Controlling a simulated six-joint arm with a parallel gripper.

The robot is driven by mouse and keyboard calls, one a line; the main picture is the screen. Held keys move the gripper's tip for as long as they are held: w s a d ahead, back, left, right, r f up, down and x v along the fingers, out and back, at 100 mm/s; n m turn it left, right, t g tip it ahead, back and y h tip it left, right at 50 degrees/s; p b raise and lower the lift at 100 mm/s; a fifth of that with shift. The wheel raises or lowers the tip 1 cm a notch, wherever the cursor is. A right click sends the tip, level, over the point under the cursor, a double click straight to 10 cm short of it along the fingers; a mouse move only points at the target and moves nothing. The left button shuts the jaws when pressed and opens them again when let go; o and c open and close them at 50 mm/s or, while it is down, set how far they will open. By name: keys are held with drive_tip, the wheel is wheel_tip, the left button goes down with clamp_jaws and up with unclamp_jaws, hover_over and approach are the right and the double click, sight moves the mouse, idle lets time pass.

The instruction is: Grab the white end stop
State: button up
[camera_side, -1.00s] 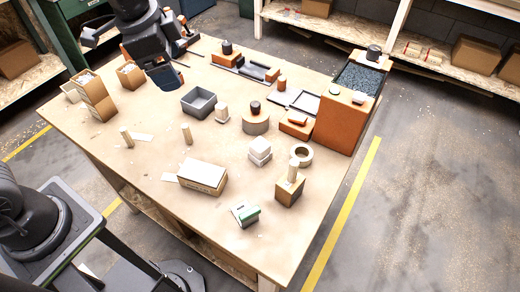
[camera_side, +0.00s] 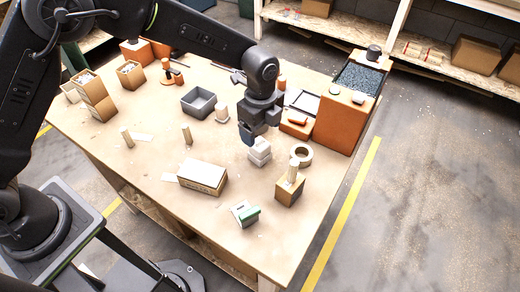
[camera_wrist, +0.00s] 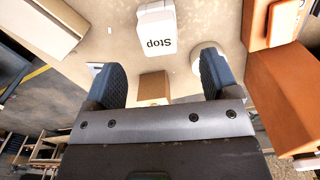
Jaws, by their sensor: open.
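The white end stop (camera_side: 261,151) is a small stepped white block on the tabletop in the side view. In the wrist view the white end stop (camera_wrist: 157,32) shows upside-down "Stop" lettering, beyond the fingertips and roughly centred between them. My gripper (camera_side: 249,137) is just above and left of it in the side view, overlapping its upper edge there; I cannot tell whether they touch. In the wrist view the dark blue pads of my gripper (camera_wrist: 160,72) are apart, with nothing held between them.
A white ring (camera_side: 301,155) and a cardboard block (camera_side: 290,189) with a light peg stand to the right. A long cardboard box (camera_side: 202,178) lies front left. A tall orange box (camera_side: 337,122) stands at the right edge. A grey bin (camera_side: 198,103) is behind.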

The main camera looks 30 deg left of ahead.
sight(260, 152)
wheel_tip(260, 152, down, 9)
drive_tip(key=shift+f, duration=0.1)
idle(0.4)
drive_tip(key=c, duration=1)
